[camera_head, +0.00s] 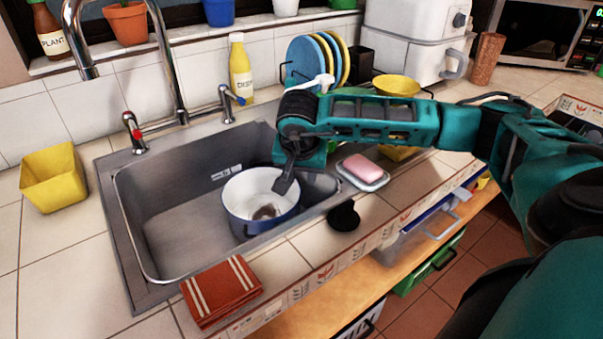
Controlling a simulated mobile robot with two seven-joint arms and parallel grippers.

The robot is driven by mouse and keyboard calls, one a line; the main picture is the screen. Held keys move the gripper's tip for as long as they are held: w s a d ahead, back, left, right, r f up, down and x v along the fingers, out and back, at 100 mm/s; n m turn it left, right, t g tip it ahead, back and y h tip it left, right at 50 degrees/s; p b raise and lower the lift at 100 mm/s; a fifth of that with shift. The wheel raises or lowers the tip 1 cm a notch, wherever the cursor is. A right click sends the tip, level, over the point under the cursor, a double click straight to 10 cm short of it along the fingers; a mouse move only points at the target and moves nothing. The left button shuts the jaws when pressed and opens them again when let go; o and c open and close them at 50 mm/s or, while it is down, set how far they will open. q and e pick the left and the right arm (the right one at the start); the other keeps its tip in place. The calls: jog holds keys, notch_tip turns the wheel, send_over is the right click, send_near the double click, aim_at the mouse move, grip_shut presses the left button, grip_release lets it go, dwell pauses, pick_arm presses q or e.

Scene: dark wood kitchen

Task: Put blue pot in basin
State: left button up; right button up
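The blue pot (246,220), white inside, is in the right part of the steel sink basin (180,229). It looks roughly upright; whether it rests on the basin floor cannot be told. A small dark patch shows on its inner bottom. My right gripper (285,182) points down at the pot's right rim, with a dark finger in front of the pot's interior. Whether it grips the rim cannot be made out. The gripper and wrist hide the pot's right side. My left gripper is not in view.
A faucet (168,60) arches behind the basin. A yellow container (53,178) stands left, a red cloth (222,291) lies in front. A pink soap on a dish (363,171) and a black round object (343,216) lie right. A dish soap bottle (240,70) and plates (305,60) stand behind.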

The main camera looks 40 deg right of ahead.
pick_arm(q)
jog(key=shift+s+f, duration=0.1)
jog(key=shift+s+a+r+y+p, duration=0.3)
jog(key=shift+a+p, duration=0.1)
jog(key=shift+p, duration=0.5)
pick_arm(e)
jog(key=v, duration=1.3)
jog(key=shift+w+d+r, duration=0.15)
jog(key=shift+w+r, duration=0.05)
